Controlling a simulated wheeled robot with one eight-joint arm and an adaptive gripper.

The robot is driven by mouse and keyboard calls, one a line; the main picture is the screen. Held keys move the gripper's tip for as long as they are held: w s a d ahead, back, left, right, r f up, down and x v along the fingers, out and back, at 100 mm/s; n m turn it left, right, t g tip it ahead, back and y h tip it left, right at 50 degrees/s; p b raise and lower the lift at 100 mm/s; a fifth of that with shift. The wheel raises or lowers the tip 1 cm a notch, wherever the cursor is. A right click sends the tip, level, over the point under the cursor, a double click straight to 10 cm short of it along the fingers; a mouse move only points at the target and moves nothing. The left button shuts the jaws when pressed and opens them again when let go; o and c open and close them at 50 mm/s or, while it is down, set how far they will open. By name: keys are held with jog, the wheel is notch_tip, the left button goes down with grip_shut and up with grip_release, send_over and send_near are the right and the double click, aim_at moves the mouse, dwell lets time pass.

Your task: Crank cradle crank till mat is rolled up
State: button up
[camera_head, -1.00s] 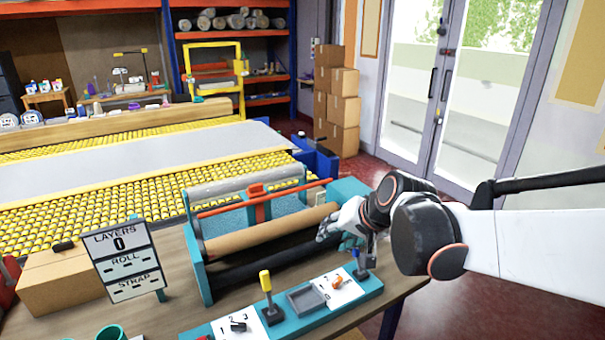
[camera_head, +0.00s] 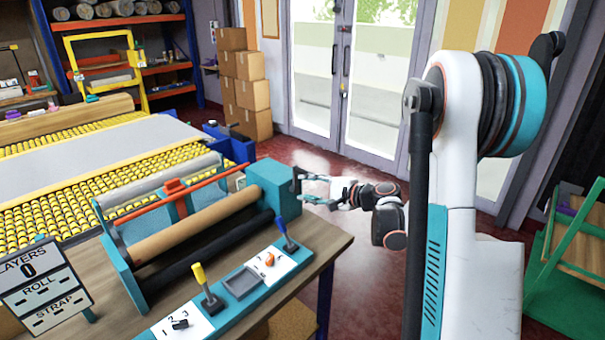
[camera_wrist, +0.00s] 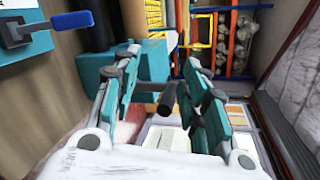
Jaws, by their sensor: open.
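The cradle (camera_head: 118,262) stands on the wooden table, with a tan roller (camera_head: 195,226) and a black roller (camera_head: 205,252) across it. Its teal end box (camera_head: 272,188) is at the right. The dark crank (camera_head: 296,182) is on that box's outer side, partly covered by my gripper. My gripper (camera_head: 316,190) is at the crank, fingers pointing left. In the wrist view, the black crank handle (camera_wrist: 167,99) lies between the open fingers of my gripper (camera_wrist: 160,88); contact is unclear. A grey mat (camera_head: 90,150) lies flat on the yellow roller bed.
A sign (camera_head: 42,288) reads LAYERS 0. A teal panel in front of the cradle carries a yellow lever (camera_head: 204,288) and a blue lever (camera_head: 286,235). Cardboard boxes (camera_head: 245,92) stand by the glass doors. A green-framed stand (camera_head: 560,250) is at the right. Red floor is open beyond the table.

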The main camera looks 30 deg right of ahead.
aim_at(305, 173)
jog(key=s+d+f+m+t, duration=0.2)
jog(key=d+m+t, duration=0.15)
jog(key=d, duration=0.55)
jog(key=shift+g+h, duration=0.25)
jog(key=shift+h, duration=0.15)
jog(key=b+x, duration=0.1)
jog(key=x, duration=0.8)
jog(key=b+x, duration=0.1)
jog(key=x, duration=0.3)
jog(key=shift+w+a+r+b, duration=0.2)
jog(key=shift+a+b, duration=0.1)
jog(key=shift+a, duration=0.1)
grip_shut()
